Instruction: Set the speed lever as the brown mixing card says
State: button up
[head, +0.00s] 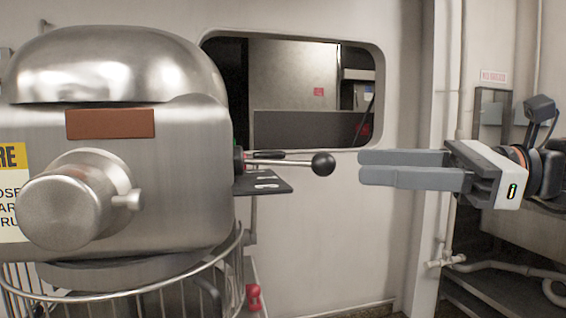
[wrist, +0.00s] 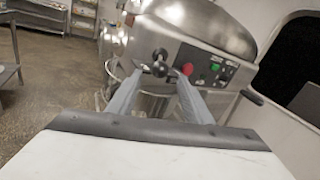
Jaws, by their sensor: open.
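The steel mixer (head: 120,190) fills the left of the head view. Its speed lever, a metal rod with a black ball knob (head: 323,164), sticks out to the right from the mixer's side. A dark plate (head: 262,184) with white marks sits under the rod; the marks are too small to read. A brown rectangle (head: 110,124) is on the mixer's front, with no legible writing. My gripper (head: 360,168) is open and empty, its fingers pointing left at the knob with a gap between. In the wrist view the knob (wrist: 160,55) appears between and beyond the fingertips (wrist: 158,74).
A red button (wrist: 187,69) and a green button (wrist: 215,65) are on the mixer's side panel near the lever. A wire guard (head: 130,292) rings the mixer below. A wall opening (head: 300,75) lies behind the lever. Pipes and shelving stand at the right.

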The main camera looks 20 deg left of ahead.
aim_at(283, 163)
jog(key=shift+s+a, duration=0.2)
jog(key=shift+a, duration=3.3)
jog(key=shift+s+a, duration=0.2)
jog(key=shift+a, duration=3.3)
grip_shut()
